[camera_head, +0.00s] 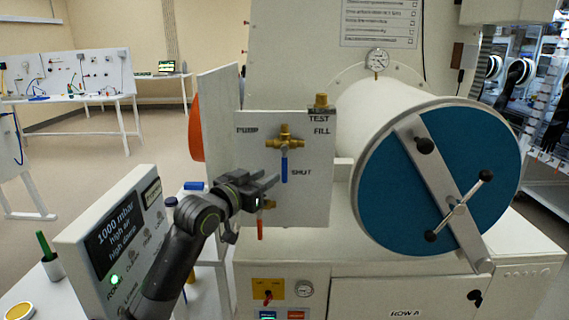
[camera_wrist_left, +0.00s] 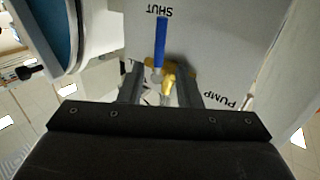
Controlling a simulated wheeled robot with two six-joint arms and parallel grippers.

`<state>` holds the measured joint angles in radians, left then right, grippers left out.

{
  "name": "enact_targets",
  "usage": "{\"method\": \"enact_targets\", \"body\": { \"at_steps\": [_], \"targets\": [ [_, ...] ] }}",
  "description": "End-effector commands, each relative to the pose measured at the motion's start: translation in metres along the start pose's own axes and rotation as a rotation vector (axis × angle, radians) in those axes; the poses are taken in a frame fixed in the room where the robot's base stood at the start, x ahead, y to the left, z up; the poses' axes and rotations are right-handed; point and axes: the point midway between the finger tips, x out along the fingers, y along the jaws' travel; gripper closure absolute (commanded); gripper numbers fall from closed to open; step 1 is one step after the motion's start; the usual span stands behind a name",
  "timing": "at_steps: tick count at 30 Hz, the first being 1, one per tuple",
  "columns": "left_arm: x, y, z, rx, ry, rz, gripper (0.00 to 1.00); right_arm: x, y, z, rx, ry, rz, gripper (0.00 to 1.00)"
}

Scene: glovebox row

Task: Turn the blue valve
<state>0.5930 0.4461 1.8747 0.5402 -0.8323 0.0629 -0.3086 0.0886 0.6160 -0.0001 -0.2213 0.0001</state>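The blue valve has a brass body (camera_head: 285,140) on the white panel (camera_head: 310,205), with a blue lever handle (camera_head: 284,168) hanging straight down toward the word SHUT. The left wrist view shows the blue handle (camera_wrist_left: 160,44) upside down, and part of the brass body (camera_wrist_left: 169,75). My left gripper (camera_head: 270,190) is in front of the panel, just below and left of the handle's lower end. Its fingers (camera_wrist_left: 160,80) are apart with nothing held between them; in the wrist view they lie either side of the valve's line. My right gripper is not in view.
A red valve handle (camera_head: 260,228) hangs just below my left gripper. A brass TEST fitting (camera_head: 321,102) tops the panel. A large blue round door (camera_head: 400,210) with a cross bar is at right. A pressure display box (camera_head: 115,240) stands at left.

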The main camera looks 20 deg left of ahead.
Motion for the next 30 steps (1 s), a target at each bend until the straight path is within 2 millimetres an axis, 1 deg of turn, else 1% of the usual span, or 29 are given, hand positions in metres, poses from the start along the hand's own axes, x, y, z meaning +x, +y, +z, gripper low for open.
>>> {"method": "enact_targets", "body": {
  "at_steps": [1,6,12,15,21,30],
  "targets": [
    [0.010,0.000,-0.002,-0.003,0.000,0.001,0.69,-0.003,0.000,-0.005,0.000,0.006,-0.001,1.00],
    [0.037,0.000,-0.002,-0.003,-0.001,0.001,0.69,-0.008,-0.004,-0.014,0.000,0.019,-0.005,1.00],
    [0.065,0.000,-0.002,-0.002,0.000,0.001,0.69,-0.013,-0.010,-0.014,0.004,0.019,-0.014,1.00],
    [0.075,0.000,-0.001,-0.002,0.000,0.001,0.69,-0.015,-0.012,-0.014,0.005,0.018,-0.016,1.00],
    [0.085,0.000,0.000,0.000,0.000,0.000,0.69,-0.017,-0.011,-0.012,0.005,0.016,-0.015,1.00],
    [0.087,0.000,0.000,0.000,0.000,0.000,0.69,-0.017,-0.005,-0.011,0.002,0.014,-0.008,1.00]
  ]
}}
